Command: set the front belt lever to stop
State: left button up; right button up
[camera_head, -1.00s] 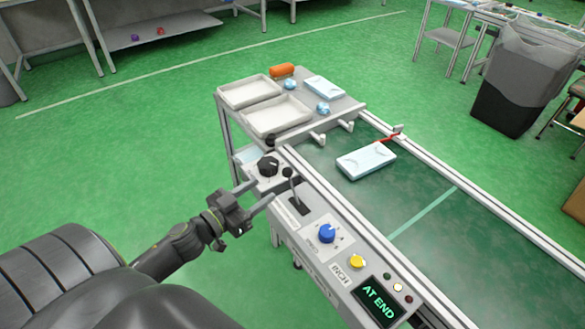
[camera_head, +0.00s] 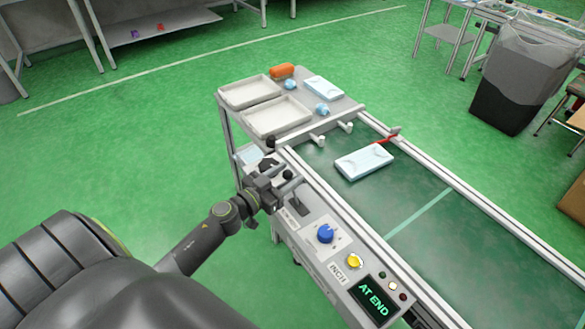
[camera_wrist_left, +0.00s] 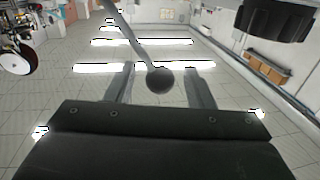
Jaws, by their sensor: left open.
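The front belt lever's thin rod and black ball knob (camera_head: 289,174) stand above a dark slot (camera_head: 298,206) on the grey control panel (camera_head: 310,222) beside the belt. My left gripper (camera_head: 283,176) is open at the lever, partly hiding it. In the left wrist view the ball knob (camera_wrist_left: 160,80) sits between the two spread fingers (camera_wrist_left: 160,88), with gaps on both sides. The rod runs up and left from the ball there. The stop mark at the slot is too small to read. My right gripper is not in view.
On the panel are a blue dial (camera_head: 326,234), a yellow button (camera_head: 354,261) and a display reading AT END (camera_head: 375,300). A black knob (camera_head: 267,165) lies behind my gripper. The green belt (camera_head: 440,240) carries a white pack (camera_head: 363,162). Trays (camera_head: 275,118) stand at its far end.

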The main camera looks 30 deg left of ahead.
pick_arm(q)
jog(key=shift+x, duration=1.3)
jog(key=shift+c, duration=0.5)
grip_shut()
